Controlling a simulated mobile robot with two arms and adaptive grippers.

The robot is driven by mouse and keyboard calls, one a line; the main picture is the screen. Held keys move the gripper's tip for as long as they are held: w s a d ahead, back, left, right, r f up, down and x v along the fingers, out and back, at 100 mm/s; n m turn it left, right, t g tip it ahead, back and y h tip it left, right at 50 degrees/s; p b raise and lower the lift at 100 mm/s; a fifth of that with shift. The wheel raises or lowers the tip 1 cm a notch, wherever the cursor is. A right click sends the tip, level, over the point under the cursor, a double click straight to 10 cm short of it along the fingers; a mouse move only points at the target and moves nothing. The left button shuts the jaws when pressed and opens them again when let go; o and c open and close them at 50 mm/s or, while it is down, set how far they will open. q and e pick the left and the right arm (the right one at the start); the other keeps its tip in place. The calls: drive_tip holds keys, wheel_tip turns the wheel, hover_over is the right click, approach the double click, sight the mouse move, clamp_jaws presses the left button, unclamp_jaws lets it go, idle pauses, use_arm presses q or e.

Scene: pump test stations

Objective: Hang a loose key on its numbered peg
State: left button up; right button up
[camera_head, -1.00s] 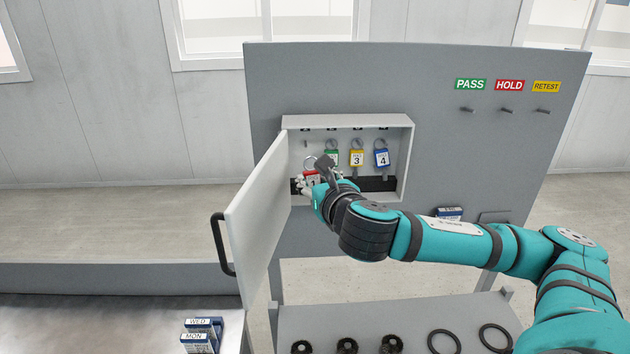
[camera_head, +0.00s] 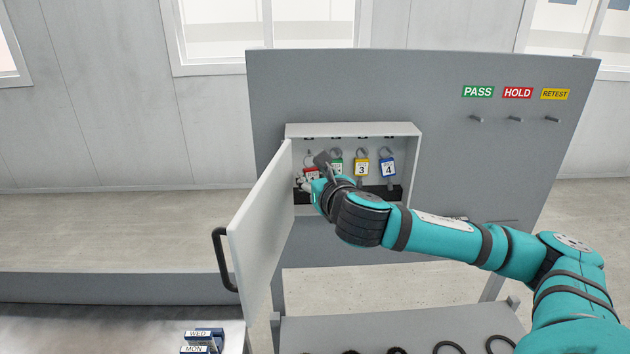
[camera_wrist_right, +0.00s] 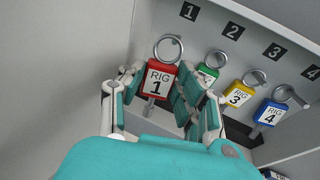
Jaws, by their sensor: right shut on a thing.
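The red key tag marked RIG 1 (camera_wrist_right: 158,82) is between the fingers of my right gripper (camera_wrist_right: 157,90), which is shut on it. It also shows small in the head view (camera_head: 311,173), at the left inside the open key cabinet (camera_head: 350,130). Its ring (camera_wrist_right: 168,48) stands above the tag, below the number 1 label (camera_wrist_right: 189,11) and close to the left peg. I cannot tell whether the ring is around the peg. The green (camera_wrist_right: 208,73), yellow RIG 3 (camera_wrist_right: 238,94) and blue RIG 4 (camera_wrist_right: 270,112) keys hang to the right. My left gripper is not in view.
The cabinet door (camera_head: 262,225) stands open at the left, with a black handle (camera_head: 222,260). PASS, HOLD and RETEST signs (camera_head: 517,92) with pegs are on the panel at right. Blue MON and WED boxes (camera_head: 203,340) sit low left. Black rings (camera_head: 449,348) lie on the lower shelf.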

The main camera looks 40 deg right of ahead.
drive_tip(key=shift+w+d, duration=0.1)
drive_tip(key=shift+w, duration=0.05)
drive_tip(key=shift+w+d+f, duration=0.1)
drive_tip(key=shift+w+d, duration=0.45)
drive_tip(key=shift+w, duration=0.35)
drive_tip(key=shift+w+d, duration=0.5)
drive_tip(key=shift+w, duration=0.3)
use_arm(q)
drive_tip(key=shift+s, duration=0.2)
use_arm(e)
drive_tip(key=shift+w+d+f, duration=0.3)
drive_tip(key=shift+w+f, duration=0.1)
drive_tip(key=shift+w, duration=0.1)
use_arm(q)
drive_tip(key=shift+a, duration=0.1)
use_arm(e)
drive_tip(key=o, duration=1.1)
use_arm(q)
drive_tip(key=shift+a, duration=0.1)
use_arm(e)
drive_tip(key=shift+s, duration=0.1)
drive_tip(key=v, duration=1.2)
drive_tip(key=shift+a, duration=0.15)
